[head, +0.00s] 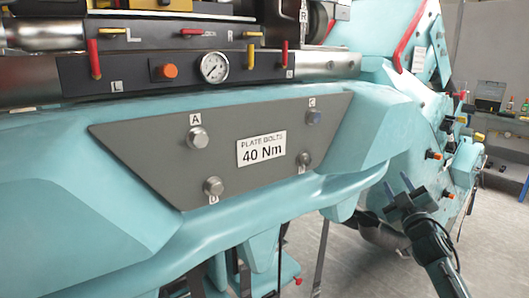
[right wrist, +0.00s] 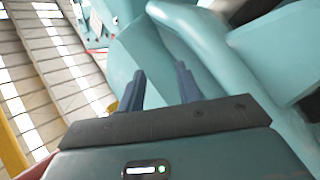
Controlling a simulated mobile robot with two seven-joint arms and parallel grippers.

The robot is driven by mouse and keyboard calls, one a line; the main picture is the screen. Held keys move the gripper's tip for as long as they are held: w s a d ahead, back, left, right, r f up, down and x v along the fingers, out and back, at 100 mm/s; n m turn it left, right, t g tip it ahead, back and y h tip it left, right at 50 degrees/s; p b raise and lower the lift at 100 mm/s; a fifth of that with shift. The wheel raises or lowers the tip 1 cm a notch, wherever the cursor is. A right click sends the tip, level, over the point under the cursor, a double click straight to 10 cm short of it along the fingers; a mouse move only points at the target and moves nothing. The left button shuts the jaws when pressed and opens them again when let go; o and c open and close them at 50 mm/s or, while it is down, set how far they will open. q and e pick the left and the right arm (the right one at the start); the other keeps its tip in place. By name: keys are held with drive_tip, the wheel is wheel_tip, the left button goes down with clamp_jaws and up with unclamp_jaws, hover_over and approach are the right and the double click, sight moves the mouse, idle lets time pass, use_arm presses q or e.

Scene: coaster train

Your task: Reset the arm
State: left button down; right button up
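My right gripper (head: 398,185) is at the lower right of the head view, in front of the teal coaster train (head: 80,150). Its two dark fingers point up and stand apart with nothing between them. In the right wrist view the gripper (right wrist: 160,82) is also open and empty, with teal bodywork (right wrist: 150,45) beyond the fingers. I cannot tell how far the fingertips are from that surface. My left gripper is not in the head view.
A grey plate (head: 225,180) with several bolts and a "40 Nm" label (head: 261,149) is on the train's front. Above it are a pressure gauge (head: 214,67) and red and yellow levers (head: 94,58). A workbench (head: 500,120) stands at the far right. Floor (head: 490,240) shows at lower right.

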wheel_tip(320, 180, down, 8)
drive_tip(key=d+m+g+h, duration=0.1)
drive_tip(key=m+g, duration=0.3)
drive_tip(key=m, duration=0.2)
drive_tip(key=s+a+f+n+g+y, duration=0.1)
drive_tip(key=s+a+f, duration=0.45)
drive_tip(key=f, duration=0.25)
drive_tip(key=s+a+f+g+y, duration=0.1)
drive_tip(key=s+a+f+g, duration=0.1)
drive_tip(key=s+a+f, duration=0.4)
drive_tip(key=s+a+f+g+y, duration=0.1)
drive_tip(key=s+a+f, duration=0.2)
drive_tip(key=s, duration=0.6)
drive_tip(key=s+a+f+g+y, duration=0.1)
drive_tip(key=s+a+f, duration=0.2)
drive_tip(key=s, duration=0.6)
drive_tip(key=s+a+f+g, duration=0.1)
drive_tip(key=s+a+f, duration=0.2)
drive_tip(key=s, duration=0.6)
drive_tip(key=shift+s+f+m+g+y, duration=0.3)
drive_tip(key=shift+f+m+y, duration=0.1)
drive_tip(key=shift+f, duration=0.5)
drive_tip(key=shift+c, duration=0.4)
